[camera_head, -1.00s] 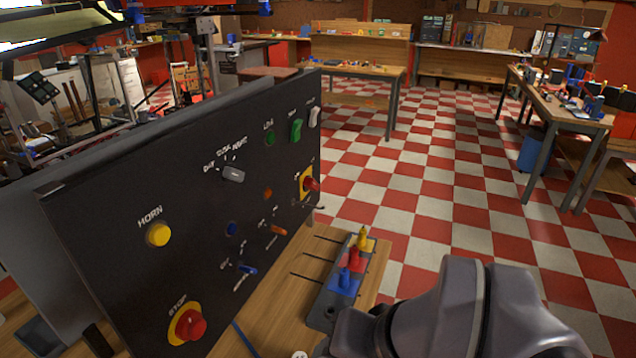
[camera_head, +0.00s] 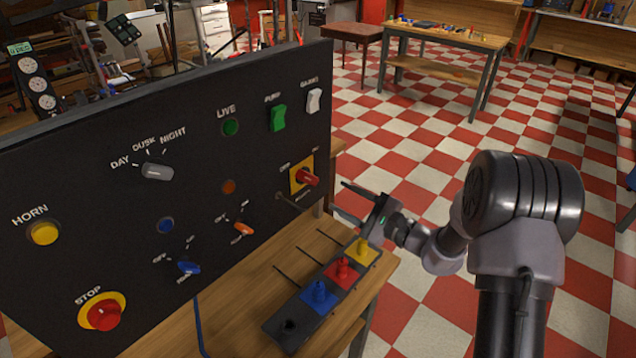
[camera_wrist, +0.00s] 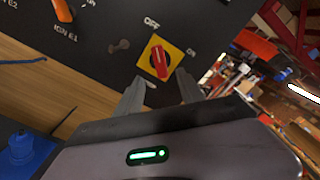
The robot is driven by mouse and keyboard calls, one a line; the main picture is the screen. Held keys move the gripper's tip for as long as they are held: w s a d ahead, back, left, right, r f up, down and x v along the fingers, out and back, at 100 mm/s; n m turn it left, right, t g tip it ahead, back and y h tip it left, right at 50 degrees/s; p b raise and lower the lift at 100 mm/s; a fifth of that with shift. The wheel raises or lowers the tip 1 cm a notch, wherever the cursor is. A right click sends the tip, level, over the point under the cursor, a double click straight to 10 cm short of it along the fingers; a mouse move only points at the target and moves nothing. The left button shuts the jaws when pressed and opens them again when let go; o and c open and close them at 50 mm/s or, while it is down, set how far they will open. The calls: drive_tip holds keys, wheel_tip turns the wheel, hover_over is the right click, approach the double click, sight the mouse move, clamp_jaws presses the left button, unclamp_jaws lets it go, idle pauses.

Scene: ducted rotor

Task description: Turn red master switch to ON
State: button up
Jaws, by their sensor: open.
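The red master switch (camera_head: 308,177) is a red knob on a yellow square plate at the right edge of the black panel (camera_head: 100,215). In the wrist view the red knob (camera_wrist: 160,62) sits just beyond my fingertips, near the OFF label, with ON at the right. The knob lies close to upright there, tilted slightly. My gripper (camera_head: 345,200) is open, its two fingers pointing left toward the switch. In the wrist view my gripper (camera_wrist: 158,88) has its fingers on either side below the knob, apart from each other, and nothing is held. Whether a finger touches the plate I cannot tell.
A dark key-like part (camera_head: 290,203) sticks out below the switch. Levers in yellow, red and blue (camera_head: 319,295) stand on a block on the wooden bench. An orange knob (camera_head: 243,229), a blue knob and a red stop button (camera_head: 103,315) share the panel. Open checkered floor lies right.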

sight(311, 180)
drive_tip(key=b+x, duration=0.1)
drive_tip(key=x, duration=0.8)
drive_tip(key=shift+w+a, duration=0.15)
drive_tip(key=shift+c, duration=0.4)
clamp_jaws()
